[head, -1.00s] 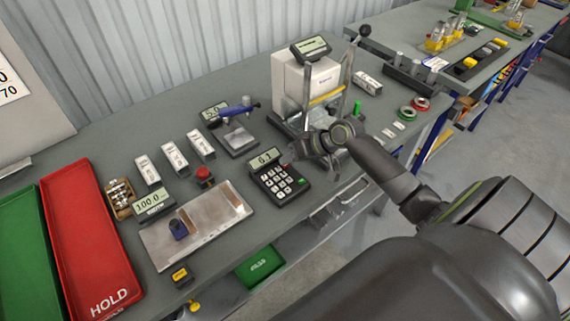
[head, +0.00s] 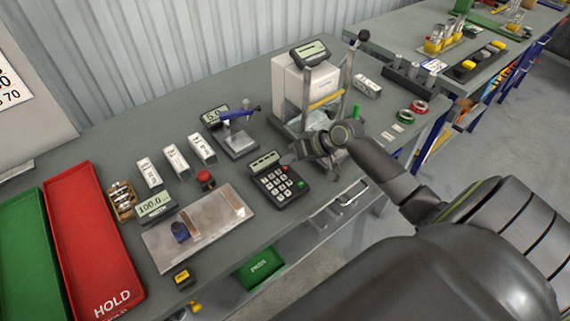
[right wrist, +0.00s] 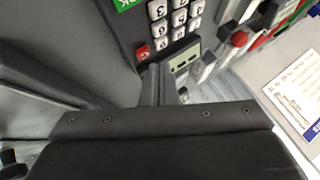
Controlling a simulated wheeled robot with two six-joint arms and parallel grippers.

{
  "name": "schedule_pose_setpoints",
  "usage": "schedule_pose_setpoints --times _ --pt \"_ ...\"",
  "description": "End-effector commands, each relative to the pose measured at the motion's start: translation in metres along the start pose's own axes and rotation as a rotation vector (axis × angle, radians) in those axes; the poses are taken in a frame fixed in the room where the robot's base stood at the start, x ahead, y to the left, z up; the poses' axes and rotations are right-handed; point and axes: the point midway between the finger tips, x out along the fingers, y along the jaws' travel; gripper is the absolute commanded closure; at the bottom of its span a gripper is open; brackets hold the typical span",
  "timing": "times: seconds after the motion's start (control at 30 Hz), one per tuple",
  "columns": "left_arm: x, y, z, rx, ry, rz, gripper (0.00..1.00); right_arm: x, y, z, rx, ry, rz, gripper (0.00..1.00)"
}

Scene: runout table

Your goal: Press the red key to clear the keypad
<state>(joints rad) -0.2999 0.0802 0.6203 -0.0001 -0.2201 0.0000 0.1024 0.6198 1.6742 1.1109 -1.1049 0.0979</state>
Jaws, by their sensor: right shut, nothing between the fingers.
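The dark keypad (head: 264,189) stands on the bench, with white keys, a green key and a small display (head: 263,160). No clear digits show on the display now. The red key (right wrist: 143,51), marked C, shows in the right wrist view at the corner of the keys near the display. It also shows in the head view (head: 285,168). My right gripper (head: 289,160) is shut and empty. In the right wrist view its fingertips (right wrist: 158,72) are close beside the red key; I cannot tell whether they touch the keypad. My left gripper is not in view.
A white machine (head: 292,85) with a metal frame stands behind my right gripper. A red button (head: 205,178), a metal plate (head: 163,245) and a small stand with a blue tool (head: 238,113) are left of the keypad. A red HOLD tray (head: 85,240) lies farther left.

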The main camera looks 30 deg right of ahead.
Motion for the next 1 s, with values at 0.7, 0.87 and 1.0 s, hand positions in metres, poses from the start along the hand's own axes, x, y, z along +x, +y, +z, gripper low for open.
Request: schedule_pose_setpoints --times 0.7,0.87,1.0 --pt "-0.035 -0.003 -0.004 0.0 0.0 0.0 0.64 -0.025 -0.018 -0.018 0.0 0.0 0.0 1.0" --pt "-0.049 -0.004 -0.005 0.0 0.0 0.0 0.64 -0.035 -0.026 -0.026 0.0 0.0 0.0 1.0" --pt "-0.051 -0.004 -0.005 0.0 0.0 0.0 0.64 -0.036 -0.027 -0.027 0.0 0.0 0.0 1.0"
